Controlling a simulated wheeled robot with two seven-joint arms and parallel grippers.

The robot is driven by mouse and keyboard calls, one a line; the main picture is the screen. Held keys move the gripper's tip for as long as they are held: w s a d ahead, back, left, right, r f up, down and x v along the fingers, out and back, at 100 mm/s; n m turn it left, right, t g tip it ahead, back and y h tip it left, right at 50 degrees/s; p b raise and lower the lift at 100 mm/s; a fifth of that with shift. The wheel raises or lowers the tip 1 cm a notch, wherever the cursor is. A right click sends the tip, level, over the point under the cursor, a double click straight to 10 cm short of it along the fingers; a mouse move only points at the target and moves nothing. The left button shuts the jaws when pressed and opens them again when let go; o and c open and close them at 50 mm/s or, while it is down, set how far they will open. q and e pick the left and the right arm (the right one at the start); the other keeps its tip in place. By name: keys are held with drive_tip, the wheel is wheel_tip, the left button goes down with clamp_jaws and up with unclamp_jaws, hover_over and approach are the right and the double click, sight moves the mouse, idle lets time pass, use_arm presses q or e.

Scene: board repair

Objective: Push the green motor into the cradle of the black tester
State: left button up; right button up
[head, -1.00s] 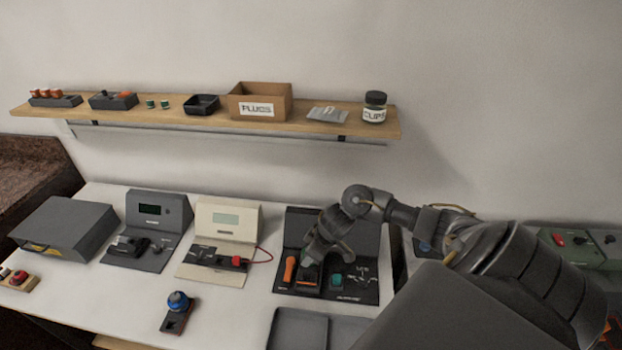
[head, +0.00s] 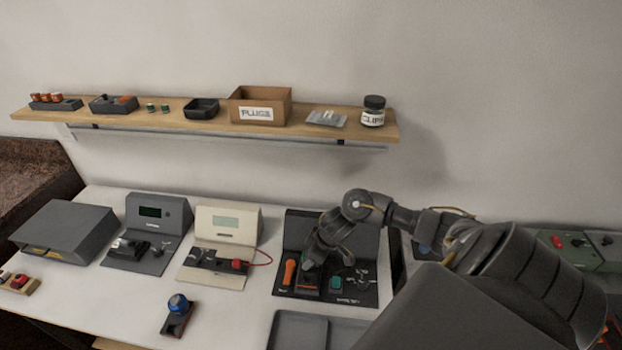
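The black tester (head: 358,233) stands on the white bench, right of centre, with an upright back panel and a flat front deck. My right gripper (head: 310,262) points down over the left half of its deck. A small green piece, probably the green motor (head: 308,264), shows at the fingertips, just above a dark block with orange edges (head: 307,281). The fingers hide most of it, so I cannot tell whether they grip it or only touch it, nor how it sits in the cradle. My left gripper is out of view.
An orange lever (head: 289,271) stands left of the fingers and a teal button (head: 335,283) right of them. A grey tray (head: 298,330) lies in front. A cream tester (head: 226,227) and a dark grey one (head: 155,215) stand left. The shelf (head: 200,122) holds small parts.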

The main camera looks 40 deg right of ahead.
drive_tip(key=shift+p, duration=0.45)
idle(0.3)
drive_tip(key=shift+f, duration=0.35)
idle(0.8)
drive_tip(key=shift+f, duration=0.1)
idle(0.5)
drive_tip(key=shift+f, duration=0.5)
idle(0.9)
drive_tip(key=o, duration=1.4)
drive_tip(key=shift+c, duration=0.2)
drive_tip(key=shift+r+p, duration=1.5)
drive_tip(key=shift+p, duration=0.65)
